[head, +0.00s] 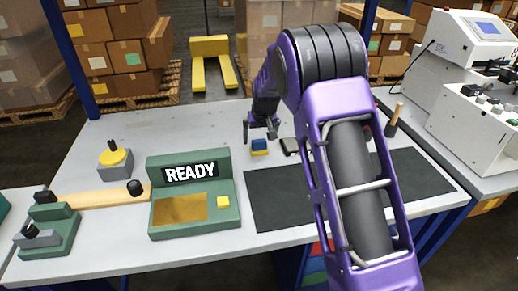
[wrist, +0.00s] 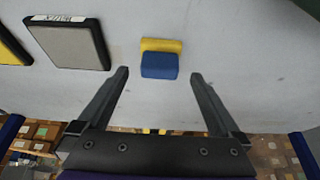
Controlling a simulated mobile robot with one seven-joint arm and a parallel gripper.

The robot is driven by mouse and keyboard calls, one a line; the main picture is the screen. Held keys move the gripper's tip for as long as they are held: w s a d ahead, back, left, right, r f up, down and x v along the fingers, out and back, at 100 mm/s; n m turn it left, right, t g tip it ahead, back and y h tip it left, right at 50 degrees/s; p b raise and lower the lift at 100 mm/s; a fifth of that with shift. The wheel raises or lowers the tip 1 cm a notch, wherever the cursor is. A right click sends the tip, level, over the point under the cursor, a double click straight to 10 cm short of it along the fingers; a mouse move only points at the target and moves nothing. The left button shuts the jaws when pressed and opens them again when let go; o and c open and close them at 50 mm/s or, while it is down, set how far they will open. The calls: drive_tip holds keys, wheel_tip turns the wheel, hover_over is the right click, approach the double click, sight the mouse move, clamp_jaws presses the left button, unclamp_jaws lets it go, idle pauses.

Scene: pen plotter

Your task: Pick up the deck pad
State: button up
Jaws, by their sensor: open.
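A small block with a blue part and a yellow part, which looks like the deck pad (head: 259,152), lies on the grey table. It also shows in the wrist view (wrist: 159,66), blue side nearer my gripper and yellow behind. My gripper (head: 259,134) is open and empty, pointing down just above the block. In the wrist view the two fingers (wrist: 160,82) are spread wider than the block. The block sits roughly centred between the fingertip lines and just beyond them, and no finger is seen touching it.
A flat grey pad with a dark frame and a label (wrist: 68,42) lies left of the block in the wrist view; a yellow-faced item (wrist: 12,45) is beyond it. A green READY console (head: 190,190), a dark mat (head: 275,200) and a white machine (head: 470,125) stand around.

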sight(259, 142)
drive_tip(key=x, duration=0.4)
drive_tip(key=shift+f, duration=0.2)
drive_tip(key=c, duration=1.3)
